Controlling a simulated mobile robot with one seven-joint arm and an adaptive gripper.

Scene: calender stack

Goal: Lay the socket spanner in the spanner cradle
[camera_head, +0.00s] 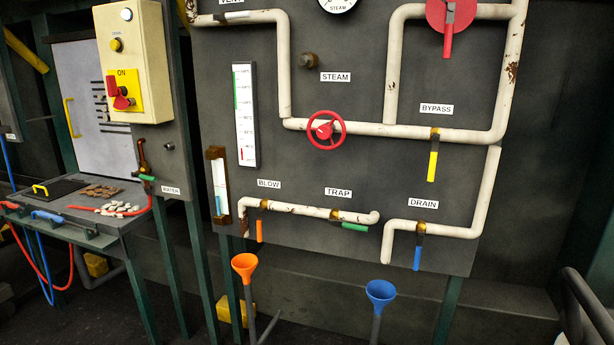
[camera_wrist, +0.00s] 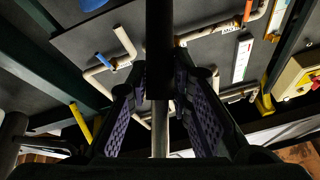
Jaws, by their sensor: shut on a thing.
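In the wrist view my gripper (camera_wrist: 161,98) is shut, its two purple-padded fingers on either side of a long straight bar that I take to be the socket spanner (camera_wrist: 160,45). The bar is dark at the top of the picture, and a pale metal shaft shows lower down between the fingers. Its ends are not clear, so I cannot tell where the socket is. I cannot make out the spanner cradle in either view. My gripper and the spanner do not show in the head view.
A dark panel (camera_head: 330,95) carries white pipes, a red handwheel (camera_head: 325,130) and coloured valve levers. An orange funnel (camera_head: 244,267) and a blue funnel (camera_head: 381,297) stand below. A bench (camera_head: 75,232) with stones is at left, under a yellow switch box (camera_head: 134,62).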

